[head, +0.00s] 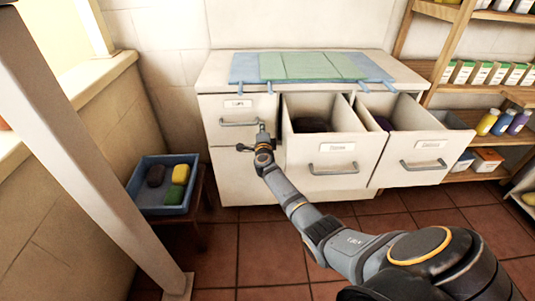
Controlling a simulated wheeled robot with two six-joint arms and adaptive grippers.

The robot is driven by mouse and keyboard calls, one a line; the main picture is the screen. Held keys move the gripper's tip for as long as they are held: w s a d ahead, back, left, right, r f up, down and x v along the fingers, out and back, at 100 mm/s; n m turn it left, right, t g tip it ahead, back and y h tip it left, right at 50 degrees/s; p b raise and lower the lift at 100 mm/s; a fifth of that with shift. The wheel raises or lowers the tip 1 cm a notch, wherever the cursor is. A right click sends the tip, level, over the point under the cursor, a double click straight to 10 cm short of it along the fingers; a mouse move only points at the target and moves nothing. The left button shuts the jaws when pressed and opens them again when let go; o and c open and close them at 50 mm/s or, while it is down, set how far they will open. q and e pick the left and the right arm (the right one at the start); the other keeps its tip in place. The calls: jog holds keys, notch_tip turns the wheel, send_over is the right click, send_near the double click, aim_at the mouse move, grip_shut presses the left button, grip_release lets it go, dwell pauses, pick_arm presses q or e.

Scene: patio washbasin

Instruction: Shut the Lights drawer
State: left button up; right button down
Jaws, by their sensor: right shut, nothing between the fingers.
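The white cabinet (232,178) stands against the wall. Its upper left drawer (212,112) has a small label that seems to read Lights, and a grey bar handle (238,123). This drawer's front looks flush or nearly flush with the cabinet. My right gripper (261,130) is shut and empty in front of the right part of this drawer, close to the handle's right end. I cannot tell whether it touches the front. My left gripper is out of view.
A middle drawer (318,150) and a right drawer (418,147) stand open, with dark contents partly visible. A blue tray (150,210) with sponges sits on a low stool at left. Shelves with bottles (487,122) stand at right. A pale post crosses the left side.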

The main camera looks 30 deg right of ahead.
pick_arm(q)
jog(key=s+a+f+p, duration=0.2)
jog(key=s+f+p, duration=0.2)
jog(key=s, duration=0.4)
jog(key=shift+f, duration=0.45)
pick_arm(e)
jog(key=v, duration=1)
jog(key=shift+s+a, duration=0.2)
jog(key=shift+s, duration=0.1)
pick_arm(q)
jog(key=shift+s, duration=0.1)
